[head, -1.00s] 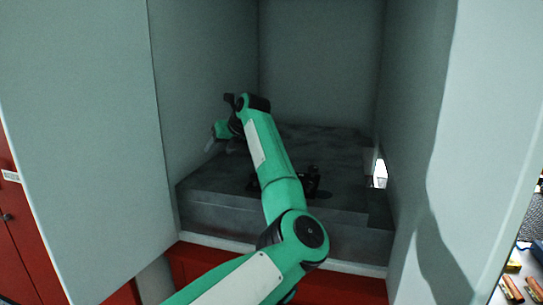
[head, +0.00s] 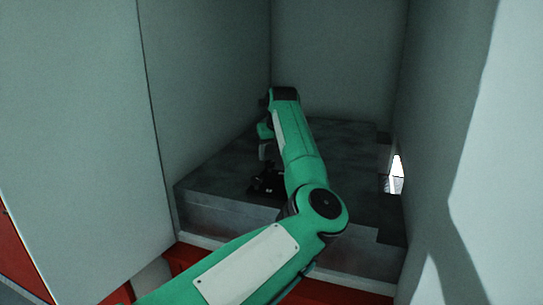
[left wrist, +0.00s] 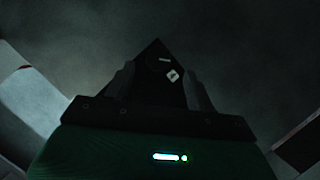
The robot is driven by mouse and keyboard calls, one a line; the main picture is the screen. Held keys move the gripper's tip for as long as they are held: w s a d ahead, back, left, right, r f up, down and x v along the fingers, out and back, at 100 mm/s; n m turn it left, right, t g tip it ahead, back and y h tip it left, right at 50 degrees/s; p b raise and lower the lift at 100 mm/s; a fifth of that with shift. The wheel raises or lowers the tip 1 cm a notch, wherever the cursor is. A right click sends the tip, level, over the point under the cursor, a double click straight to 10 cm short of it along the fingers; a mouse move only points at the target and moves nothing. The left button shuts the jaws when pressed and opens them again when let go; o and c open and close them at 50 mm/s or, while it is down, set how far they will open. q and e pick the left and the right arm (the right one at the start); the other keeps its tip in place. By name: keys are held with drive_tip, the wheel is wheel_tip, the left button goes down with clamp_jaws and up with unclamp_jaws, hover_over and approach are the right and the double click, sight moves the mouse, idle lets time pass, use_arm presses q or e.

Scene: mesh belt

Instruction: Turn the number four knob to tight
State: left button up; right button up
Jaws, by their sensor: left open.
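A dark knob fixture (head: 268,181) sits on top of the grey block, partly hidden behind my left arm. In the left wrist view a black pointed piece (left wrist: 160,60) with small white marks shows between and beyond the fingers; it looks like this fixture, but no number is readable. My left gripper (head: 265,154) hangs above and slightly behind the fixture, fingers pointing down. In the left wrist view the gripper (left wrist: 158,72) has its fingers apart, either side of the black piece. Whether they touch it cannot be told. My right gripper is out of view.
The grey block (head: 225,185) fills the floor of a pale enclosure with a left wall (head: 205,90) and a right wall (head: 440,120). A small bright opening (head: 397,174) is low in the right wall. The block's back right is clear.

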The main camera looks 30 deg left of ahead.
sight(270, 163)
use_arm(q)
drive_tip(key=x, duration=0.3)
drive_tip(key=shift+s+a+p, duration=0.1)
drive_tip(key=shift+s+p, duration=0.05)
drive_tip(key=shift+p, duration=0.2)
drive_tip(key=shift+f, duration=0.25)
drive_tip(key=c, duration=1)
drive_tip(key=shift+o, duration=0.2)
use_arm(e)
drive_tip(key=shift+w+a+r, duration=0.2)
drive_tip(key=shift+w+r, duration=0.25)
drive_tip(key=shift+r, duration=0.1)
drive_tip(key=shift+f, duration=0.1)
